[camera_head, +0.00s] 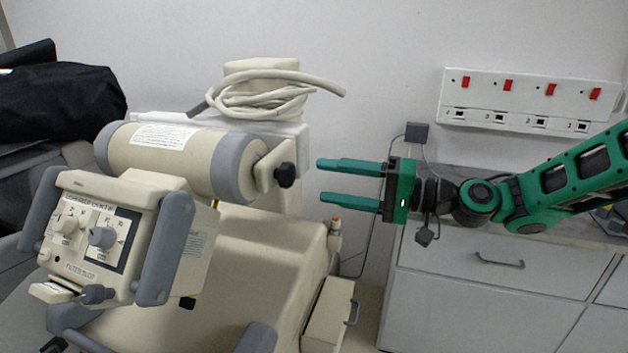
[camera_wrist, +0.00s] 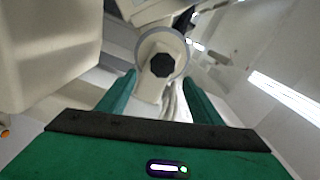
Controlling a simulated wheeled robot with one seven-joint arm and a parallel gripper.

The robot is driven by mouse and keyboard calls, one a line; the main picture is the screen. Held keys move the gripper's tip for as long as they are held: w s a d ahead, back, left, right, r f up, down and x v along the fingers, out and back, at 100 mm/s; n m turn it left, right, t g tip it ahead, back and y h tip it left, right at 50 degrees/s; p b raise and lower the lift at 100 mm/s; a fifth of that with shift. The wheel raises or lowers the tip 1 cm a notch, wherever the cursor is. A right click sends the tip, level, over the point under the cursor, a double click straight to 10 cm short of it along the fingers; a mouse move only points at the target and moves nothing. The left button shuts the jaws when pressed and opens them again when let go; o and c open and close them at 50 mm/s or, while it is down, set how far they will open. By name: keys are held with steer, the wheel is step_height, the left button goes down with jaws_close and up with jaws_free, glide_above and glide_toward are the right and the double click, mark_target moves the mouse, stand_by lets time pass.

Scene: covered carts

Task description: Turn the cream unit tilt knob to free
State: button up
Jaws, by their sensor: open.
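The cream unit (camera_head: 200,240) stands at the left, with a cream cylinder (camera_head: 165,155) with grey end bands across its top. A black lobed knob (camera_head: 285,175), which looks like the tilt knob, sticks out from a cream bracket at the cylinder's right end. My gripper (camera_head: 320,180) is open and empty, just right of the knob, its fingers pointing left at it with a gap between. In the wrist view the knob (camera_wrist: 161,65) shows face-on beyond and between the fingertips (camera_wrist: 160,80). No readable free or lock marking shows at the knob.
A control panel with two dial knobs (camera_head: 103,237) is on the cream unit's front head. A coiled cream cable (camera_head: 262,98) lies above the cylinder. A red-switched socket strip (camera_head: 530,102) is on the wall, above a grey cabinet (camera_head: 490,300). A black bag (camera_head: 60,105) lies far left.

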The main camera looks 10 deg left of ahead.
steer(key=shift+s+d, duration=0.15)
steer(key=shift+d, duration=1.8)
